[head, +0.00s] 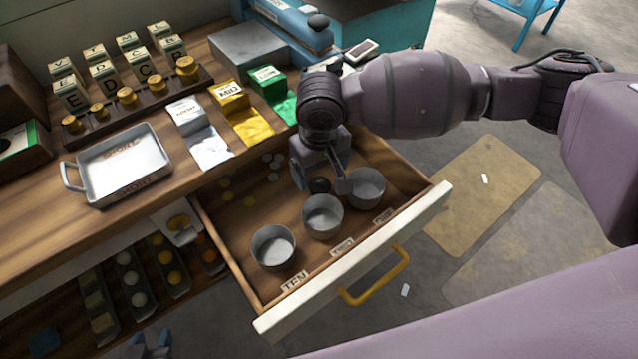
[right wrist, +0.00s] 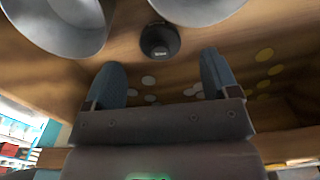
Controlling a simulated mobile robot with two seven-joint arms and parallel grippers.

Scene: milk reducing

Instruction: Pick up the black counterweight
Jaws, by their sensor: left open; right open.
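The black counterweight (head: 319,185) is a small dark round piece in the open drawer, behind the metal cups. It also shows in the right wrist view (right wrist: 160,40), just beyond the fingertips. My left gripper (head: 151,346) shows only as blue fingertips at the bottom edge, open and far from the counterweight.
Several metal cups, including a middle one (head: 323,217) and a right one (head: 366,188), stand close to the counterweight. Pale and yellow discs (head: 250,201) lie on the drawer floor. The drawer front (head: 350,262) has a yellow handle. A metal tray (head: 118,165) sits on the counter.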

